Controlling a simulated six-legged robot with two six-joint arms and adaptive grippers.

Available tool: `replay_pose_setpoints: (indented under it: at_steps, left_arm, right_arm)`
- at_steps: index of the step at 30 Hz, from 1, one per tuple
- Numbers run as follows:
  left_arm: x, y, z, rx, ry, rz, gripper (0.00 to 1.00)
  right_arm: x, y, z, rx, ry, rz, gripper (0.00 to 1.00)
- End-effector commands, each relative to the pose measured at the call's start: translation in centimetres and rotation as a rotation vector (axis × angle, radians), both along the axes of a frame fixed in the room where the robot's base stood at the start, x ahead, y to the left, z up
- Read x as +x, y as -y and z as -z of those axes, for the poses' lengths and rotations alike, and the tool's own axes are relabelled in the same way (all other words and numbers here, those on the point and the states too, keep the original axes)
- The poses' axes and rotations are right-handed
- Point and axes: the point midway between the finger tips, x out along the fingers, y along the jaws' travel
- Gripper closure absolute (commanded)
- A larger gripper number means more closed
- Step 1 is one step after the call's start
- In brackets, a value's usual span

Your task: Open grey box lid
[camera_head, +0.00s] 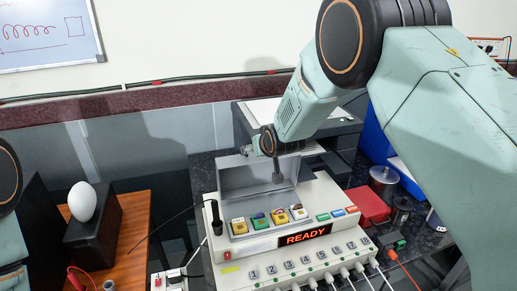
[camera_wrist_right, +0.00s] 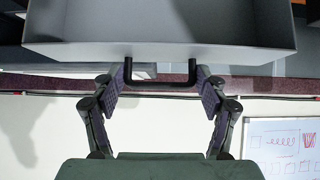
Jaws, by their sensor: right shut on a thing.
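The grey box (camera_head: 240,255) sits on the dark bench and has a lit READY display. Its grey lid (camera_head: 238,182) is raised at the back, leaving several colored cells in a row exposed in front of it. My right gripper (camera_head: 277,172) is at the lid, partly hidden by its own wrist. In the right wrist view, the gripper (camera_wrist_right: 161,84) is shut on the black handle (camera_wrist_right: 160,66) of the lid (camera_wrist_right: 160,22), its fingers at the handle's two ends. My left gripper is out of view; only part of my left arm shows at the left edge.
A red box (camera_head: 368,206) and a metal cylinder (camera_head: 383,178) stand right of the grey box. A white egg-shaped object (camera_head: 82,201) rests on a black block at the left. A dark machine (camera_head: 335,132) is behind the lid. Cables run from the box's front.

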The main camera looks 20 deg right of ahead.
Motion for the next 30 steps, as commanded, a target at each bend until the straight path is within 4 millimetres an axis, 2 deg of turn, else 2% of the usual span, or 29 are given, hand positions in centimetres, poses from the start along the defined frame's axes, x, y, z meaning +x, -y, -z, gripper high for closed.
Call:
replay_pose_setpoints:
  at_steps: [1,10,11,13,24,30]
  left_arm:
    - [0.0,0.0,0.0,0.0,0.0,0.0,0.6]
    - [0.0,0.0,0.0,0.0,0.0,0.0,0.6]
    - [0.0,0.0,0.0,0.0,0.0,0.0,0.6]
    - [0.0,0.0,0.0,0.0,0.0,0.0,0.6]
    - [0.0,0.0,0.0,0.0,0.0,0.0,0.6]
    - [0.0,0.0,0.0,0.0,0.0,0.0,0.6]
  right_arm:
    - [0.5,0.2,-0.9,0.005,0.022,0.004,0.83]
    - [0.5,0.2,-0.9,0.004,0.022,0.005,0.83]
    - [0.6,0.2,-0.9,0.004,0.022,0.005,0.24]
    - [0.5,0.2,-0.8,0.004,0.02,0.004,0.18]
    - [0.3,0.0,-0.4,0.001,0.009,0.001,0.16]
    - [-1.1,0.1,-1.5,0.001,0.009,0.001,0.16]
